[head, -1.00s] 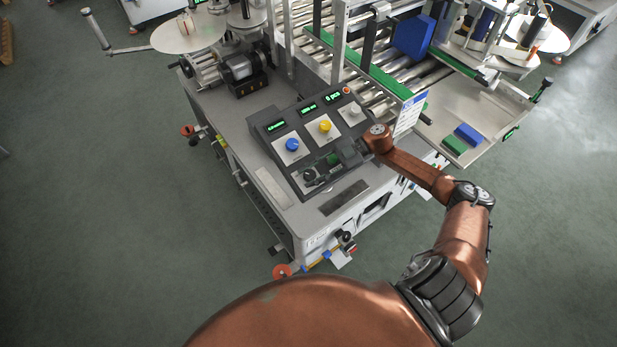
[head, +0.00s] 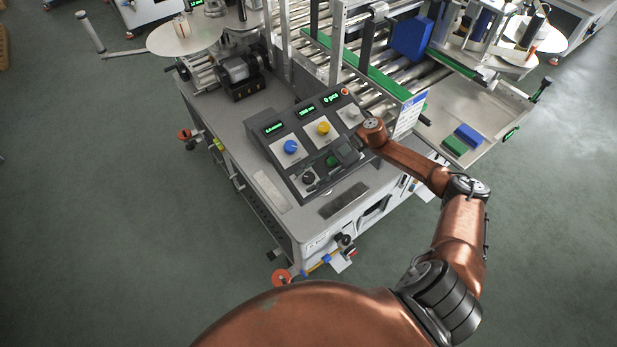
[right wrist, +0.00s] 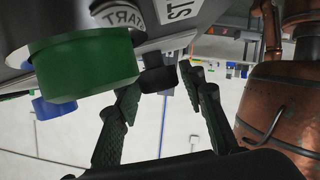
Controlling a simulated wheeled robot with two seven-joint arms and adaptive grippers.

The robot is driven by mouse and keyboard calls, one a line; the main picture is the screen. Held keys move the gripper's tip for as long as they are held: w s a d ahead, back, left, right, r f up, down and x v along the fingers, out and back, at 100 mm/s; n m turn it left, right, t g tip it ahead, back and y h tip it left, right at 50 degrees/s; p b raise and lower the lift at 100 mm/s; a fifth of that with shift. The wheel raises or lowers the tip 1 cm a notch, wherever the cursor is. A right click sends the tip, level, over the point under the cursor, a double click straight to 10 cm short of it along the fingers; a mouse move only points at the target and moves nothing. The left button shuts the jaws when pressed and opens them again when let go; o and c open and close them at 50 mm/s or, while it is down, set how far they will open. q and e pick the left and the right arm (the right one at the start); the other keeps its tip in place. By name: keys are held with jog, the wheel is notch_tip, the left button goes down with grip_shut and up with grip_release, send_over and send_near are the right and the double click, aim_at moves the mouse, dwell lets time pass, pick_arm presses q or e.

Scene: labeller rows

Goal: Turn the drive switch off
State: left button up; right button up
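The grey control panel (head: 305,140) is on the labeller's near corner. A black knob, likely the drive switch (head: 308,178), is at its lower left; its pointer is too small to read. A green button (head: 331,160) is right of it and looms large in the right wrist view (right wrist: 85,68), by a START label. My right gripper (head: 345,152) hangs over the panel's lower right, apart from the knob. In the right wrist view its fingers (right wrist: 162,105) are spread and empty. A black round part (right wrist: 158,78) shows beyond the gap; I cannot tell which control it is. My left gripper is not in view.
Blue (head: 291,147), yellow (head: 323,128) and pale (head: 353,112) knobs sit above, under lit green displays. A red button (head: 345,91) is at the top corner. A roller conveyor with a blue block (head: 411,39) lies behind. Floor is free at left.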

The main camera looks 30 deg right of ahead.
aim_at(309, 178)
jog(key=shift+o, duration=1)
jog(key=shift+r, duration=0.15)
notch_tip(309, 178, up, 10)
jog(key=shift+f, duration=0.1)
jog(key=shift+f, duration=0.1)
